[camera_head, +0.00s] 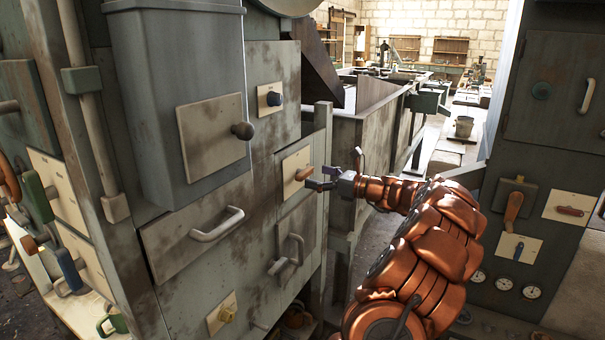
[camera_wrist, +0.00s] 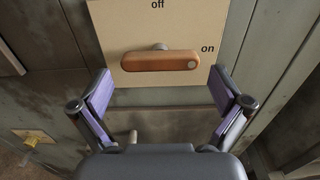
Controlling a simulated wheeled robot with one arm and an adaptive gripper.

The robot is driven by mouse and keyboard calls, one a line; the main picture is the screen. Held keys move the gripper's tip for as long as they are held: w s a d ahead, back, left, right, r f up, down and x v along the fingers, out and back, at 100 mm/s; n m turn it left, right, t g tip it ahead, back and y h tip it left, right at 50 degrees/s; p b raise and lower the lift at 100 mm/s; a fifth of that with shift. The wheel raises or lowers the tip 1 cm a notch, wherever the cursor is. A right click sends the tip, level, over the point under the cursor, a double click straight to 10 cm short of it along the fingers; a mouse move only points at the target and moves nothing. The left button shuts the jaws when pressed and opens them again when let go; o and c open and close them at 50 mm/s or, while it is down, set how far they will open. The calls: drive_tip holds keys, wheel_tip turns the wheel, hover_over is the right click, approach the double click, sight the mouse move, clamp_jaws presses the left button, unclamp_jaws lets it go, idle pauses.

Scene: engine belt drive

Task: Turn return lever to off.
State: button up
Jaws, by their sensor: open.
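The return lever (camera_wrist: 160,61) is an orange-brown handle on a cream plate (camera_wrist: 110,25) marked "off" at the top and "on" at the right. In the wrist view it lies level, with its round-ended tip at the right by "on". In the head view the lever (camera_head: 303,173) sits on the cabinet face at the centre. My gripper (camera_wrist: 164,98) is open, with its purple-padded fingers below and to either side of the lever, apart from it. In the head view my gripper (camera_head: 328,178) is just right of the lever.
A dark knob on a plate (camera_head: 271,98) is above the lever, and a grey handle (camera_head: 289,254) is below it. A yellow knob (camera_head: 227,314) is lower left. At the right stands another panel with an orange lever (camera_head: 513,208) and gauges. Open floor lies behind my arm.

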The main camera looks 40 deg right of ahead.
sight(308, 174)
drive_tip(key=shift+x, duration=2.05)
drive_tip(key=c, duration=0.8)
